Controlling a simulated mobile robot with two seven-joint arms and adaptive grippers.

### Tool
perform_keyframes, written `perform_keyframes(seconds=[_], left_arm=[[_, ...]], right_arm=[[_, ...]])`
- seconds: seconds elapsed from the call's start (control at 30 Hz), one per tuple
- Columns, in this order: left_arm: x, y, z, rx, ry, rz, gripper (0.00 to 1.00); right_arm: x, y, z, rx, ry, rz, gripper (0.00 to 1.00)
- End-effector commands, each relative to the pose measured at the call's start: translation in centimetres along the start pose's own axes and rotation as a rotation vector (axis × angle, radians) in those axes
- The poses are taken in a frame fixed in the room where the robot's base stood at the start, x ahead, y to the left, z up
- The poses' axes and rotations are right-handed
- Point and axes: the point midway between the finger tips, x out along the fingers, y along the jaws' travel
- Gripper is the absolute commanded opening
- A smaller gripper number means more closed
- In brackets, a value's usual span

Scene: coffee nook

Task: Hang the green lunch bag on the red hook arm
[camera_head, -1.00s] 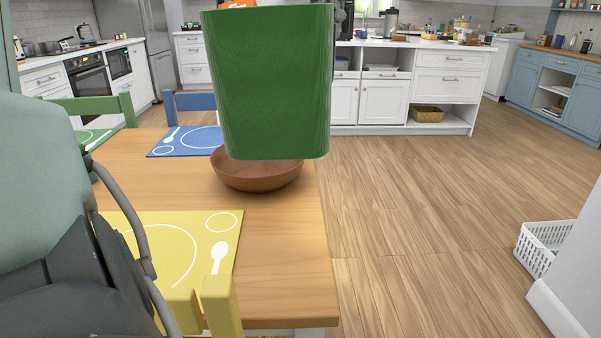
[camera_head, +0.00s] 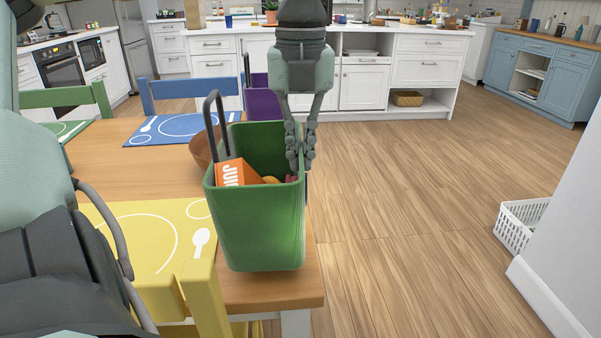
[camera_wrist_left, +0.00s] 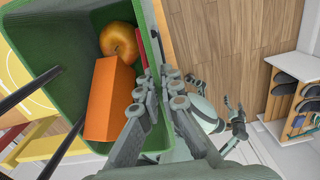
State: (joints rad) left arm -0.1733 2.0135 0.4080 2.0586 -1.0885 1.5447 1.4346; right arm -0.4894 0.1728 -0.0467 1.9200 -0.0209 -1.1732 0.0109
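The green lunch bag (camera_head: 255,225) is upright in front of the near right part of the table, open at the top. An orange juice carton (camera_head: 236,173) and a round yellow-orange fruit (camera_wrist_left: 118,40) are inside it. Its dark handle (camera_head: 216,125) stands up at the left side. My left gripper (camera_head: 302,160) points down at the bag's right rim. In the left wrist view, one finger is inside the wall and one outside, closed on it. Another gripper, seemingly my right (camera_wrist_left: 238,118), shows small in the left wrist view; its opening is unclear. No red hook arm is visible.
The wooden table (camera_head: 285,285) carries yellow (camera_head: 150,235) and blue (camera_head: 175,128) placemats and a brown bowl (camera_head: 200,150) behind the bag. A purple object (camera_head: 262,100) stands behind. Open floor lies right; a white basket (camera_head: 520,225) stands by the wall.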

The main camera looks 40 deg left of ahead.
Motion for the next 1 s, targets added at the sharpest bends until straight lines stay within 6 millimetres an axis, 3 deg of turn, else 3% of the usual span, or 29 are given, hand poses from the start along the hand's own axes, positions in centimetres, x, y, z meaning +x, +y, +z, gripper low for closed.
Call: perform_keyframes(seconds=[0.33, 0.57, 0.6, 0.73, 1.0], left_arm=[[3.6, 0.0, 0.0, 0.0, 0.0, 0.001, 0.0], [3.9, 0.0, 0.0, 0.0, -0.001, 0.0, 0.0], [4.0, 0.1, 0.0, 0.0, 0.001, 0.001, 0.09], [4.0, 0.0, 0.0, 0.0, 0.001, 0.001, 0.25], [3.9, 0.0, 0.0, 0.0, 0.0, 0.0, 0.26]], right_arm=[[0.1, 0.0, 0.0, 0.0, -0.002, 0.001, 0.84], [-0.7, 0.1, -0.8, -0.001, 0.016, 0.002, 0.84], [-0.7, 0.0, -0.8, -0.001, 0.015, 0.002, 0.84], [-0.5, 0.0, -0.6, -0.001, 0.01, 0.002, 0.84], [-0.5, 0.0, -0.3, -0.001, 0.005, 0.002, 0.84]])
